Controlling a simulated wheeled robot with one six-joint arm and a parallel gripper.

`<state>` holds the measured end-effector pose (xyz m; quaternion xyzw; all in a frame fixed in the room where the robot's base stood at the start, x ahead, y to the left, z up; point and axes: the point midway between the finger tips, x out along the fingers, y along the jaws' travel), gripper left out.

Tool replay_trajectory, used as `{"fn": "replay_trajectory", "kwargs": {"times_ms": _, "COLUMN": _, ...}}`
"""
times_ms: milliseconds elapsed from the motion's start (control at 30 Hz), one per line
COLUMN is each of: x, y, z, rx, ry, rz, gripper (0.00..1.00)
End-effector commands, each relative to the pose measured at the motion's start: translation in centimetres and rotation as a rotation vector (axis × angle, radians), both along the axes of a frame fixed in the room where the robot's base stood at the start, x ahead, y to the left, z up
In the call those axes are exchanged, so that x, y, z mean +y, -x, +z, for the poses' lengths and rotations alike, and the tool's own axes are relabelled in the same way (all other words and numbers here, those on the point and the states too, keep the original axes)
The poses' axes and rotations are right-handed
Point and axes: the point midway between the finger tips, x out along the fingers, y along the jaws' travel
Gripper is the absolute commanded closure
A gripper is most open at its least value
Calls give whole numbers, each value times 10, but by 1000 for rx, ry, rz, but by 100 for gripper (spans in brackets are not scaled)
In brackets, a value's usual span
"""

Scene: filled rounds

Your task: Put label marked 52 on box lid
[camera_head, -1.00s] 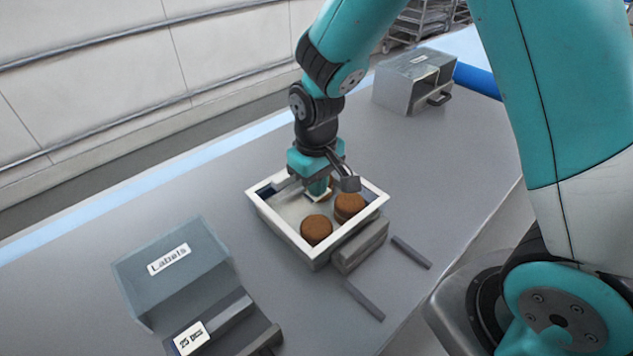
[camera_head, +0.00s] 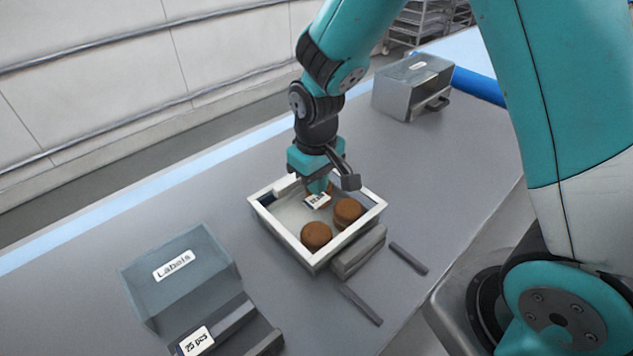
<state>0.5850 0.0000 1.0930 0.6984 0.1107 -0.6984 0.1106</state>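A white-rimmed box (camera_head: 290,249) with brown rounds (camera_head: 316,236) inside stands in the middle of the table. I cannot tell whether a clear lid covers it. My gripper (camera_head: 319,186) points down over the far part of the box. A small white label (camera_head: 317,201) with dark print lies right below the gripper's teal tip; its number is too small to read, and whether it is held or resting is unclear. One dark finger (camera_head: 350,182) shows on the right; the grip itself is hidden.
A grey block (camera_head: 357,252) touches the box's right side. Two dark bars (camera_head: 361,304) lie near the table edge. A metal case (camera_head: 411,88) stands at the back.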

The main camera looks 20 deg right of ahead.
Motion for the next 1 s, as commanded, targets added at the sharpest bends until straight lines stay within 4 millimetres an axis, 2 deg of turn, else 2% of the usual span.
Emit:
{"fn": "replay_trajectory", "kwargs": {"times_ms": 33, "x": 0, "y": 0, "z": 8, "rx": -1, "ry": 0, "rz": 0, "gripper": 100}}
{"fn": "replay_trajectory", "kwargs": {"times_ms": 633, "x": 0, "y": 0, "z": 51, "rx": 0, "ry": 0, "rz": 0, "gripper": 100}}
{"fn": "replay_trajectory", "kwargs": {"times_ms": 1000, "x": 0, "y": 0, "z": 54, "rx": 0, "ry": 0, "rz": 0, "gripper": 100}}
